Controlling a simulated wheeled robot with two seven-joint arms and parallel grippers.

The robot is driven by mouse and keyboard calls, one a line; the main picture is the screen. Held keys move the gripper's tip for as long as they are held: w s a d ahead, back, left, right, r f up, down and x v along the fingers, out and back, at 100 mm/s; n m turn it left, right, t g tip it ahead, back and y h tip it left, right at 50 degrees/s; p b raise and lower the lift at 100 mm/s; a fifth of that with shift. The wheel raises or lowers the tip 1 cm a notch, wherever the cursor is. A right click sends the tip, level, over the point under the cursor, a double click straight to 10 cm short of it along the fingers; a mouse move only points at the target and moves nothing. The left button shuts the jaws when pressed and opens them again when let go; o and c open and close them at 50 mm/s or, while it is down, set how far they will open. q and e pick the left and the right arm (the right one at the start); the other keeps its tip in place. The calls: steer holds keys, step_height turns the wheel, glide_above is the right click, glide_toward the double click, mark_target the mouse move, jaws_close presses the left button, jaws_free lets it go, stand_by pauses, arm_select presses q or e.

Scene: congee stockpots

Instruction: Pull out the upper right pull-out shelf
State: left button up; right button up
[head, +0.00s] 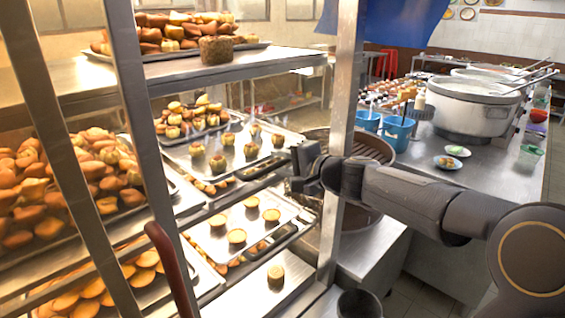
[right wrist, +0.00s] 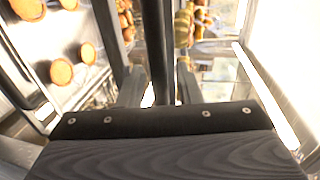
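The upper right pull-out shelf (head: 200,150) is a metal tray in the glass-sided display rack, carrying small pastries and cakes. Its black handle (head: 266,168) is at its right front. My right gripper (head: 298,168) is at the right of this handle, its arm coming in from the right. In the right wrist view, a dark bar (right wrist: 155,45), seemingly the handle, runs between the two fingers of my right gripper (right wrist: 160,90). Narrow bright gaps show beside the bar, so the fingers look open around it. My left gripper is not in view.
A lower pull-out shelf (head: 218,243) with round cakes and its own black handle (head: 272,242) sits just below. A metal post (head: 340,130) stands close to my right gripper. Large stockpots (head: 470,108) and blue containers (head: 398,133) stand on the right counter.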

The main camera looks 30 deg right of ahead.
jaws_close()
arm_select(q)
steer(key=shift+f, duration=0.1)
arm_select(e)
steer(key=shift+s, duration=0.15)
